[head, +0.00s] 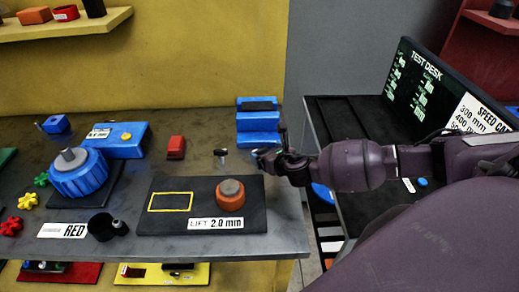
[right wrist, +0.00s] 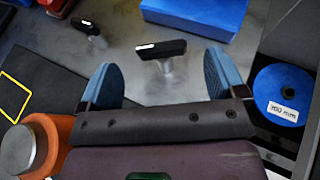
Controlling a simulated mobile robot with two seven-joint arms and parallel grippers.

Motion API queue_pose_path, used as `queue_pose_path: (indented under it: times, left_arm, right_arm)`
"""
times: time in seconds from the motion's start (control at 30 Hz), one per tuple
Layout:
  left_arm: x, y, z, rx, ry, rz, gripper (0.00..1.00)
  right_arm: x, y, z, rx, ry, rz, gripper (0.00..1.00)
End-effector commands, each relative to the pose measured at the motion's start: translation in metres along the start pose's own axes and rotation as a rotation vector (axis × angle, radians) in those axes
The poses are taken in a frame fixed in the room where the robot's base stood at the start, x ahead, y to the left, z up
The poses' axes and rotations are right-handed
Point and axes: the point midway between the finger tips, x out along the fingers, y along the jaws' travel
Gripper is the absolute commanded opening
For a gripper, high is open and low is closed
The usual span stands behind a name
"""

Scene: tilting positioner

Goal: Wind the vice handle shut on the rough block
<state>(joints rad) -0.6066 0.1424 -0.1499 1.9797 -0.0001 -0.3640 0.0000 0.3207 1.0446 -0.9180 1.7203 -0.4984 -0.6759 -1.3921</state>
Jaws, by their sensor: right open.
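A blue vice-like stepped block (head: 258,122) with a dark slot across its top stands at the table's back right; its lower part shows in the right wrist view (right wrist: 195,14). In front of it is a dark T-shaped handle with a white-marked end (right wrist: 162,50) on a pale stem. My right gripper (head: 268,154) is open, with its blue fingertips (right wrist: 165,78) on either side of the handle's line. The handle lies just beyond them; I see no contact. A red block (head: 176,147) stands to the left; whether it is the rough block I cannot tell. My left gripper is not in view.
A second, similar T-shaped piece (right wrist: 88,27) stands left of the handle. A dark plate (head: 170,222) bears an orange knob (head: 230,197) close to my right gripper. A blue disc (right wrist: 283,93) lies to the right, beyond the table edge. A large blue dial (head: 78,178) stands left.

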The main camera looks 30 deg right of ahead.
Motion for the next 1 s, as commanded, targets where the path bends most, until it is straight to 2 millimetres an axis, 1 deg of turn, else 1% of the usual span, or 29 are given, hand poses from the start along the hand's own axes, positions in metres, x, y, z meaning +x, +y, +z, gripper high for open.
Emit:
queue_pose_path:
  times: [0.03,0.1,0.33,0.5,0.8,0.87,1.0]
  left_arm:
    - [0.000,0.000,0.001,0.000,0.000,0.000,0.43]
    - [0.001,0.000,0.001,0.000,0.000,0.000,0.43]
    - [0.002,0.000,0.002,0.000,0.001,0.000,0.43]
    - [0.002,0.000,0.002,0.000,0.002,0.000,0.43]
    - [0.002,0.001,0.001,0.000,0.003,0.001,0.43]
    - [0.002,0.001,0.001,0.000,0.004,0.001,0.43]
    - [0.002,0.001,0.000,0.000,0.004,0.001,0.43]
  right_arm:
    - [0.009,0.000,0.000,0.000,-0.001,-0.002,0.89]
    - [0.019,0.000,0.000,0.001,-0.001,-0.001,0.89]
    - [0.044,0.000,-0.001,0.001,0.000,-0.002,0.89]
    - [0.052,0.000,0.000,0.001,0.000,0.000,0.89]
    - [0.053,0.000,0.000,0.001,0.000,0.000,0.89]
    - [0.053,0.000,0.000,0.001,0.000,0.000,0.82]
    - [0.053,0.000,0.000,0.001,0.001,-0.001,0.60]
